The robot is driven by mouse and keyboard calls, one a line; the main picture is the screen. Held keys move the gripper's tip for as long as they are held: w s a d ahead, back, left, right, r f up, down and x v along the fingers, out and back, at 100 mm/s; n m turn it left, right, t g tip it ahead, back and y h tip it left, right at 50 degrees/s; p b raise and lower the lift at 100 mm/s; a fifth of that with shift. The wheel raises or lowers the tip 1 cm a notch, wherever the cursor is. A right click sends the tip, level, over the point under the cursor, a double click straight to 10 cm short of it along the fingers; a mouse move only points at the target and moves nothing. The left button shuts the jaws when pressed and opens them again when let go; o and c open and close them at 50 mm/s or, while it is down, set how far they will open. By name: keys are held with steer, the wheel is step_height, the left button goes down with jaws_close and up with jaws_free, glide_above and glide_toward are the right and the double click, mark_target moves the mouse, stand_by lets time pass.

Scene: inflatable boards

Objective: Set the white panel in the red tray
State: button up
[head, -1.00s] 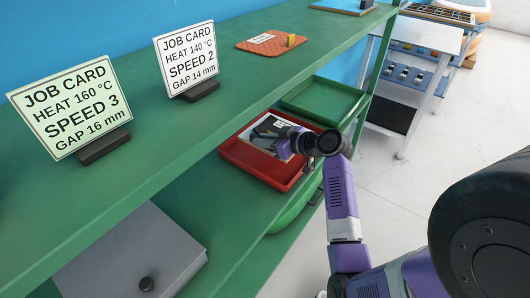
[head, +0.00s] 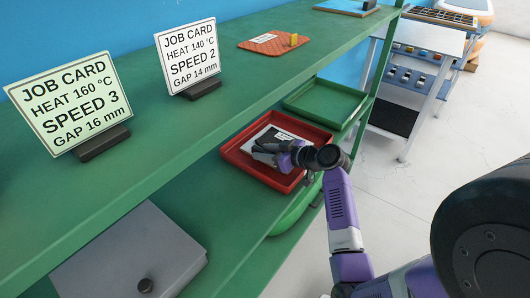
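The white panel (head: 272,134) lies inside the red tray (head: 297,178), on the lower green shelf. It has a dark marking with pale lettering on its face. It looks flat, but its near part is hidden by my gripper. My gripper (head: 258,151) is over the tray, low at the panel's near left side, reaching in from the right. Its dark fingers are small here and overlap the panel. I cannot tell whether they touch the panel or how far apart they are.
An empty green tray (head: 326,101) stands behind the red tray. The upper shelf (head: 180,125) overhangs on the left and carries two job cards and an orange board (head: 274,44). A grey box (head: 130,255) sits at the lower left. Open floor (head: 420,190) lies right.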

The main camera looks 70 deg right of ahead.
steer(key=shift+r, duration=0.1)
steer(key=shift+s+r, duration=0.1)
steer(key=p+v, duration=0.1)
steer(key=v, duration=1)
steer(key=shift+s+a+r, duration=0.1)
steer(key=shift+s+a, duration=0.05)
steer(key=shift+s, duration=0.25)
